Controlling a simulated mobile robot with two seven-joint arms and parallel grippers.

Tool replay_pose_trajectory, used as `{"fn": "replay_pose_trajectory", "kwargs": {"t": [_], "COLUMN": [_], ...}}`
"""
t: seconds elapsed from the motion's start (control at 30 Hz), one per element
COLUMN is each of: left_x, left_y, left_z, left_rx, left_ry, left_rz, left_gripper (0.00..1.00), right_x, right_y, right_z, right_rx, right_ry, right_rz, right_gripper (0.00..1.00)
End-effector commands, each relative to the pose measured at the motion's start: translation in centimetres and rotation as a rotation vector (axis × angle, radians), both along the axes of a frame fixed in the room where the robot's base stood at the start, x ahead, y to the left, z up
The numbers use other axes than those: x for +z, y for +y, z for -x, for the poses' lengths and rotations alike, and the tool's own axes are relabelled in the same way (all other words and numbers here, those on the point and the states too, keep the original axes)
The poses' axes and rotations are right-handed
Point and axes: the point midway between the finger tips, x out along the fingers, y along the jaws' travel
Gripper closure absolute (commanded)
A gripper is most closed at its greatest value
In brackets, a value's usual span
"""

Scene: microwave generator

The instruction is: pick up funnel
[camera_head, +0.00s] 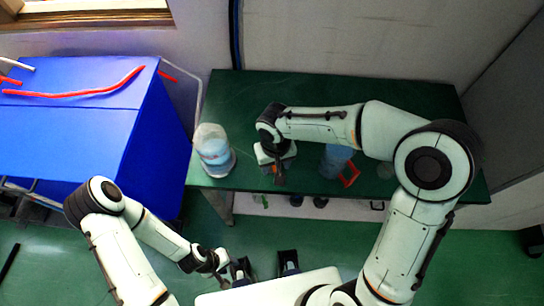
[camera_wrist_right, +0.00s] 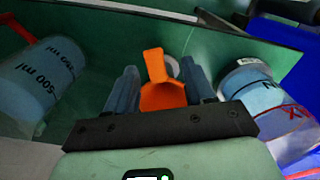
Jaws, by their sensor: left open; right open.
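The funnel (camera_wrist_right: 163,97) is orange with an upright tab. In the right wrist view it shows between the fingers of my right gripper (camera_wrist_right: 160,82). The fingers are spread apart, with the funnel between them; I cannot tell whether they touch it. In the head view my right gripper (camera_head: 277,168) is over the front part of the green table and hides most of the funnel, leaving a small orange bit visible. My left gripper (camera_head: 225,268) is low at the front, away from the table; its fingers are hard to make out.
A clear container with blue liquid (camera_head: 213,150) stands left of the right gripper. A blue 500 ml bottle (camera_head: 337,160) stands to its right, beside a red-orange item (camera_head: 350,176). The green table (camera_head: 300,88) is bare at the back. A blue-covered table (camera_head: 75,130) stands left.

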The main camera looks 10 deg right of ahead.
Motion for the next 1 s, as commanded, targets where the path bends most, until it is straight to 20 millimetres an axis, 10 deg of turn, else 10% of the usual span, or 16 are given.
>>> {"fn": "replay_pose_trajectory", "kwargs": {"t": [0.6, 0.8, 1.0], "left_x": [-0.1, -0.1, -0.1], "left_y": [0.0, 0.0, 0.0], "left_z": [0.0, 0.0, 0.0], "left_rx": [0.000, 0.000, 0.000], "left_ry": [0.000, 0.000, 0.000], "left_rz": [0.000, 0.000, 0.000], "left_gripper": [0.57, 0.57, 0.57], "right_x": [-5.0, -4.9, -4.9], "right_y": [-0.4, -0.4, -0.4], "right_z": [-0.4, -0.4, -0.4], "right_rx": [0.000, 0.000, 0.000], "right_ry": [0.001, 0.001, 0.000], "right_rz": [0.000, 0.000, 0.000], "right_gripper": [0.47, 1.00, 1.00]}}
